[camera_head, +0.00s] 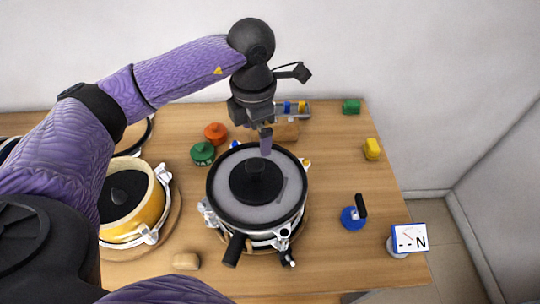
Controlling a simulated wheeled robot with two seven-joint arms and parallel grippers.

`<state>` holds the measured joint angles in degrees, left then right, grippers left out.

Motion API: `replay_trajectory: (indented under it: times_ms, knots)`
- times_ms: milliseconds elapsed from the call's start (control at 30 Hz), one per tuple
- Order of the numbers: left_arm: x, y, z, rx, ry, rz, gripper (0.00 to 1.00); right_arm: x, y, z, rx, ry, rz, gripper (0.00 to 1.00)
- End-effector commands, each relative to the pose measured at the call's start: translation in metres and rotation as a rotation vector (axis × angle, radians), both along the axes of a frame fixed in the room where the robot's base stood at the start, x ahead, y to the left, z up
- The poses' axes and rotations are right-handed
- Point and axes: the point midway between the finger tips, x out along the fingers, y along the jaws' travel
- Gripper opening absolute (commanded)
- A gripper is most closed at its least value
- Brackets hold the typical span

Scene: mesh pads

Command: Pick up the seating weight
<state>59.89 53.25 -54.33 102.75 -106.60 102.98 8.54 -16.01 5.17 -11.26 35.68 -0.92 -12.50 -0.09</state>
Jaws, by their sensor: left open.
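A black round weight with an upright knob (250,190), which looks like the seating weight, sits on the pale grey top of the middle round vessel (228,206). My left gripper (266,146) is open and points down. In the picture it is just above and slightly right of the knob, over the far part of the vessel's top. I cannot tell its exact height, and its far finger is mostly hidden. Nothing shows between the fingers. My right gripper is out of view.
A yellow vessel (146,222) with a black disc stands left. Red (215,131) and green (203,153) knobbed pieces lie behind. A blue piece with a black handle (352,217) and an "N" sign (410,238) stand right. The table (345,265) is clear at front right.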

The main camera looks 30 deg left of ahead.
Motion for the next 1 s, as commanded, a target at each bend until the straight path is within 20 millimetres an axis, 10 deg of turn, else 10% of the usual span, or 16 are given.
replay_trajectory:
  times_ms: [400,700,1000]
  knots:
    - [0.000,-0.001,-0.079,-0.006,0.005,-0.003,0.98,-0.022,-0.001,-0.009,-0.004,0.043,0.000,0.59]
    - [0.000,-0.001,-0.086,-0.008,0.001,-0.005,0.96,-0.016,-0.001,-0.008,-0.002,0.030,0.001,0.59]
    - [0.000,-0.002,-0.086,-0.008,0.001,-0.005,0.32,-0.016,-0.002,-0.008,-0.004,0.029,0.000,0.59]
